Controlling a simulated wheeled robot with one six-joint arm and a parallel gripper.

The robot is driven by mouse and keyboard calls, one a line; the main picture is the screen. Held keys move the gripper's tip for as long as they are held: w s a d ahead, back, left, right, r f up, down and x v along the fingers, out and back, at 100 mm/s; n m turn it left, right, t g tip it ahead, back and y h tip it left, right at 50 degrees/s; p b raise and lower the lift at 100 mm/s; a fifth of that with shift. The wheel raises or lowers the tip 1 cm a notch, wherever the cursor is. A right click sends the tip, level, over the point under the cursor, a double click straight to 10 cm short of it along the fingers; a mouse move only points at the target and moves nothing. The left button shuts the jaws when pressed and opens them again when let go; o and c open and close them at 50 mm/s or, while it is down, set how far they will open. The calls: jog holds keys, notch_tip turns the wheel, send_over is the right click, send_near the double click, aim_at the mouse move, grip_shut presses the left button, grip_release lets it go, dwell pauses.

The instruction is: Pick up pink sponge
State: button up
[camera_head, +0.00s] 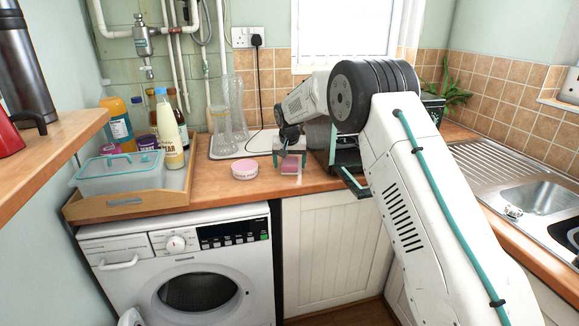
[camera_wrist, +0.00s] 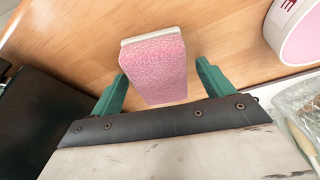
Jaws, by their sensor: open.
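The pink sponge (camera_wrist: 155,68) stands on the wooden counter, with a pale layer along its far edge in the wrist view. It also shows small in the head view (camera_head: 290,165), below my gripper. My gripper (camera_wrist: 162,80) is open, with one green finger on each side of the sponge's near part. Gaps show between the fingers and the sponge, so neither finger appears to touch it. In the head view my gripper (camera_head: 290,158) points down at the counter, and its fingers partly frame the sponge.
A round pink-and-white tin (camera_head: 245,169) sits left of the sponge. A wooden tray (camera_head: 130,200) with a lidded glass dish and bottles is farther left. Glass vases (camera_head: 238,105) stand behind. A dark rack (camera_head: 346,160) is close on the right. The counter's front edge is near.

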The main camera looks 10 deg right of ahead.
aim_at(290, 160)
jog(key=c, duration=1.1)
jog(key=shift+o, duration=0.2)
jog(key=shift+r, duration=0.1)
jog(key=shift+r, duration=0.5)
notch_tip(290, 160, up, 3)
jog(key=shift+f, duration=0.15)
jog(key=s+d+r, duration=0.1)
jog(key=s, duration=1.5)
jog(key=shift+d, duration=0.35)
jog(key=shift+o, duration=0.5)
jog(key=shift+r, duration=0.1)
